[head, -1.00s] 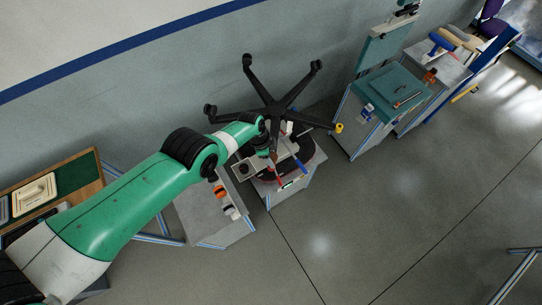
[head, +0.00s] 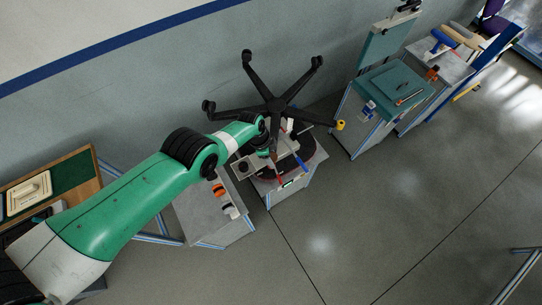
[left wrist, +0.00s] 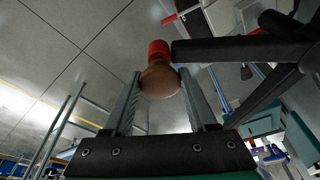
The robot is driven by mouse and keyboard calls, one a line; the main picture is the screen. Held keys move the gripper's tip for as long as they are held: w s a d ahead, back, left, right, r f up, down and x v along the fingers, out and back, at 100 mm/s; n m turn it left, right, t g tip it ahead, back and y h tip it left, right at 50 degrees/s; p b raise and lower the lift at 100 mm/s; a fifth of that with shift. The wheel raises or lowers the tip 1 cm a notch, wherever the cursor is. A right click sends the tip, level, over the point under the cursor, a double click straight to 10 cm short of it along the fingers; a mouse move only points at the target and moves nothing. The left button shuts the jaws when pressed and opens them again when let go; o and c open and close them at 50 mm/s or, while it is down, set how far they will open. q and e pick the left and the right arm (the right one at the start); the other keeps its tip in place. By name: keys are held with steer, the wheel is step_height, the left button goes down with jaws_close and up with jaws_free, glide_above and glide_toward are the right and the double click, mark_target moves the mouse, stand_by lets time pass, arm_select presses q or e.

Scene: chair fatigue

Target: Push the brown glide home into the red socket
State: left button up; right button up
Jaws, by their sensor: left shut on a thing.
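The brown glide (left wrist: 160,79) is a round piece between the two fingers of my left gripper (left wrist: 162,88) in the left wrist view. The fingers are shut on it. The red socket (left wrist: 158,49) shows just beyond the glide, at the end of a black chair-base leg (left wrist: 232,49). The glide overlaps the socket in the picture, so I cannot tell how deep it sits or whether they touch. In the head view my left gripper (head: 272,153) is at the leg pointing towards the camera, and the glide and socket are too small to make out. My right gripper is not in view.
The black star-shaped chair base (head: 278,104) stands over a round dark stand (head: 309,159), with its other legs spread around. A grey cabinet (head: 205,211) with small parts is to the left. A teal-topped cabinet (head: 392,88) is to the right. The front floor is clear.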

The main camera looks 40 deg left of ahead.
arm_select(q)
steer(key=shift+f+b, duration=0.45)
steer(key=shift+f, duration=0.1)
steer(key=o, duration=1.3)
steer(key=shift+o, duration=0.2)
steer(key=shift+r, duration=0.1)
steer(key=p+v, duration=0.7)
steer(key=p, duration=0.2)
steer(key=shift+r, duration=0.3)
steer(key=shift+f, duration=0.1)
